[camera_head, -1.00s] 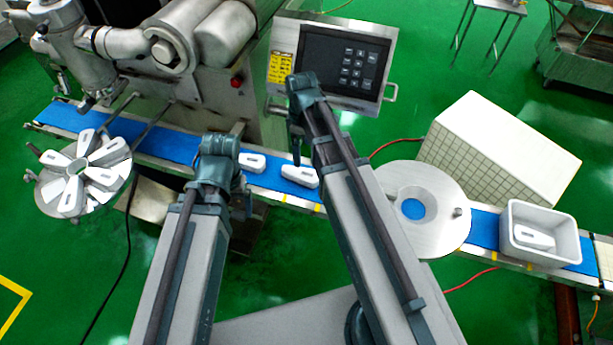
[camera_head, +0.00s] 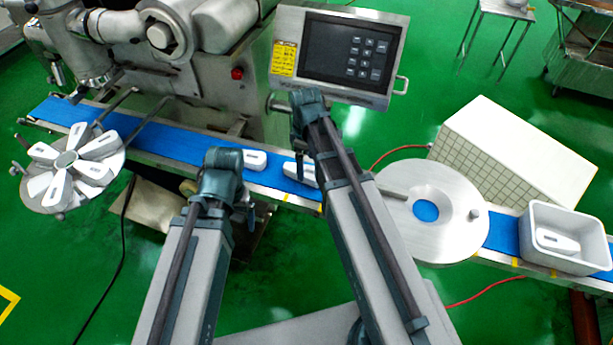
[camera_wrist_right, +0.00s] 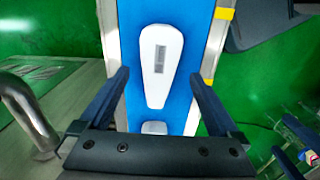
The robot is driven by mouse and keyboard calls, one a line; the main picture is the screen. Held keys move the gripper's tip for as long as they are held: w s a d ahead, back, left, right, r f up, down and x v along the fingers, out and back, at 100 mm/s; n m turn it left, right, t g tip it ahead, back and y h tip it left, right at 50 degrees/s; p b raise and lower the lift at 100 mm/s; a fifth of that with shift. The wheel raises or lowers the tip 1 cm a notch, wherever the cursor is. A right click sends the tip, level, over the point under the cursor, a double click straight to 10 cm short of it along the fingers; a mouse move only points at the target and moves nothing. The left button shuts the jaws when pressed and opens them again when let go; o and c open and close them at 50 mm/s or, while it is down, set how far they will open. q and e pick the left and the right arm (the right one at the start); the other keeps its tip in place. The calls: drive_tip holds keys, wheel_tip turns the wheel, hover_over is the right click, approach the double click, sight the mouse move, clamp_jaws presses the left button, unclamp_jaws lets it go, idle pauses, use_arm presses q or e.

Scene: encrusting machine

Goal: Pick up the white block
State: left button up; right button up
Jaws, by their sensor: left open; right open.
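A white block (camera_head: 300,172) with a grey label lies on the blue conveyor belt (camera_head: 170,147), partly hidden by my right arm in the head view. In the right wrist view this white block (camera_wrist_right: 160,62) lies lengthwise on the belt, ahead of and between the fingers. A second white block (camera_head: 255,160) lies to its left on the belt; a white block end (camera_wrist_right: 154,128) shows close to the wrist. My right gripper (camera_head: 299,147) is open and empty over the belt, its fingers (camera_wrist_right: 160,85) spread wider than the block. My left gripper (camera_head: 247,208) is open and empty near the belt's front edge.
Several white blocks rest on a round disc (camera_head: 45,203) at left. A white bin (camera_head: 590,257) at right holds another white block (camera_head: 557,241). A round metal plate (camera_head: 460,238) covers part of the belt. A control panel (camera_head: 322,50) stands behind, beside a large white box (camera_head: 535,150).

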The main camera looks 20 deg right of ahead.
sight(307, 170)
wheel_tip(307, 170, down, 4)
drive_tip(key=b, duration=0.3)
drive_tip(key=shift+d+f+b, duration=0.1)
drive_tip(key=shift+f+b, duration=0.15)
drive_tip(key=shift+b, duration=0.15)
drive_tip(key=shift+r, duration=0.1)
clamp_jaws()
